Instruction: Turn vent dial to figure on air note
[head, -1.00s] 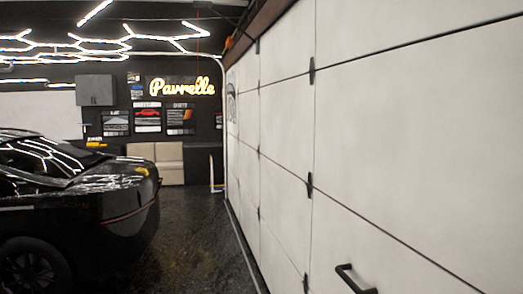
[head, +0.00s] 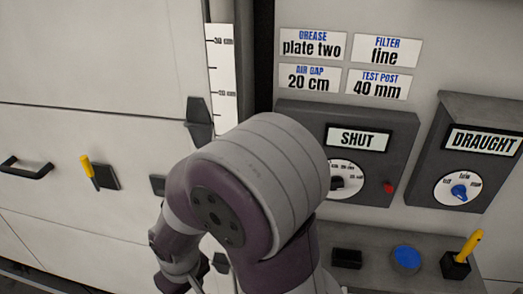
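The air note (head: 310,79) is a white card that reads "AIR GAP 20 cm" on the wall, upper right of centre. Below it, a dark box has a display (head: 358,139) reading "SHUT". Under the display is a white dial (head: 349,175) with a black knob; my arm hides its left part, and its small marks are too small to read. To the right, another dark box reads "DRAUGHT" and has a white dial with a blue knob (head: 459,192). One of my arms fills the middle foreground. Neither gripper's fingertips show.
Other cards (head: 380,84) are beside the air note. A vertical scale (head: 222,75) marked in cm stands by the white panelled door (head: 95,60). A red button (head: 389,187), blue button (head: 406,258) and yellow lever (head: 468,247) are at right. Another yellow lever (head: 90,172) and black handle (head: 27,167) are on the door.

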